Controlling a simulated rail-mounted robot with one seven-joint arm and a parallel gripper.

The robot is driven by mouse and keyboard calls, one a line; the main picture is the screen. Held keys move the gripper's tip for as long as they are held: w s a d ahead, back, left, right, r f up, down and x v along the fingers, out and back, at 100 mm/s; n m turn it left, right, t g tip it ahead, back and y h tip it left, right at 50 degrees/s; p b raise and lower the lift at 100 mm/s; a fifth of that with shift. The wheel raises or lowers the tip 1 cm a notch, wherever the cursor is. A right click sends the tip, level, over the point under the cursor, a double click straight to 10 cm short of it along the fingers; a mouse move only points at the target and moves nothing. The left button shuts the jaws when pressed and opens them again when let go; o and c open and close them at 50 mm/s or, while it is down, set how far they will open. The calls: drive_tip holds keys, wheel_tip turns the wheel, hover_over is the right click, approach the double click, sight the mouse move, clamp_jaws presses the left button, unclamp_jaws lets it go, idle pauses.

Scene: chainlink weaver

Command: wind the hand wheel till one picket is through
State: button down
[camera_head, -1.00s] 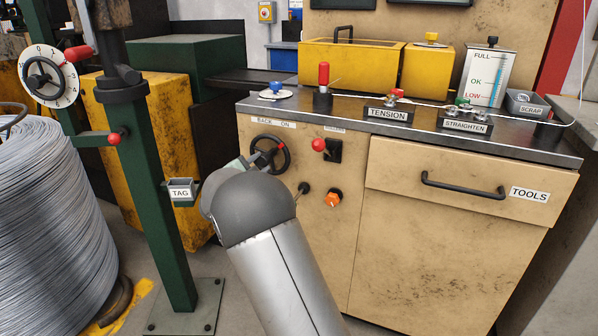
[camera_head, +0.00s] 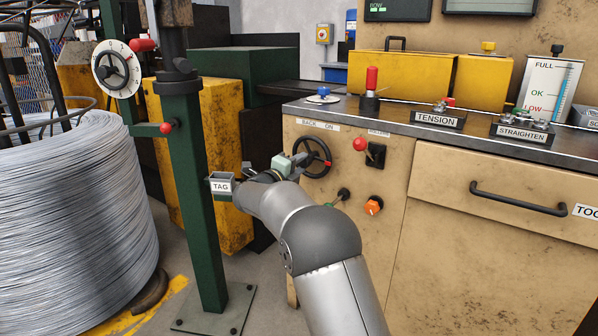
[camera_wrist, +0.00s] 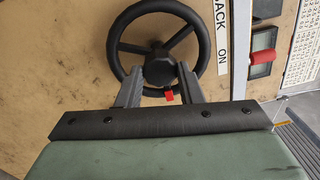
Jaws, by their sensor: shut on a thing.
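The black hand wheel (camera_head: 326,145) stands on the front of the tan cabinet, under a label reading BACK and ON. It has spokes, a dark hub and a red mark on its rim, which sits at the right, a little below the hub, in the head view. In the wrist view the wheel (camera_wrist: 112,45) fills the upper middle, with the red mark (camera_wrist: 169,96) between my fingers. My gripper (camera_wrist: 160,82) is shut on the wheel's rim, one finger to each side of the hub. The exact contact is partly hidden. No picket can be made out.
A red-knobbed lever (camera_head: 360,144) and an orange knob (camera_head: 373,205) are close right of the wheel. A green post (camera_head: 196,190) with a TAG box (camera_head: 221,184) stands left of my arm, near it. A wire coil (camera_head: 70,220) fills the far left.

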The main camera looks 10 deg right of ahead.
drive_tip(key=shift+m, duration=0.4)
drive_tip(key=c, duration=1)
unclamp_jaws()
drive_tip(key=shift+s+a, duration=0.1)
drive_tip(key=p+v, duration=0.3)
drive_tip(key=v, duration=1.4)
drive_tip(key=shift+p, duration=0.3)
drive_tip(key=shift+s, duration=0.1)
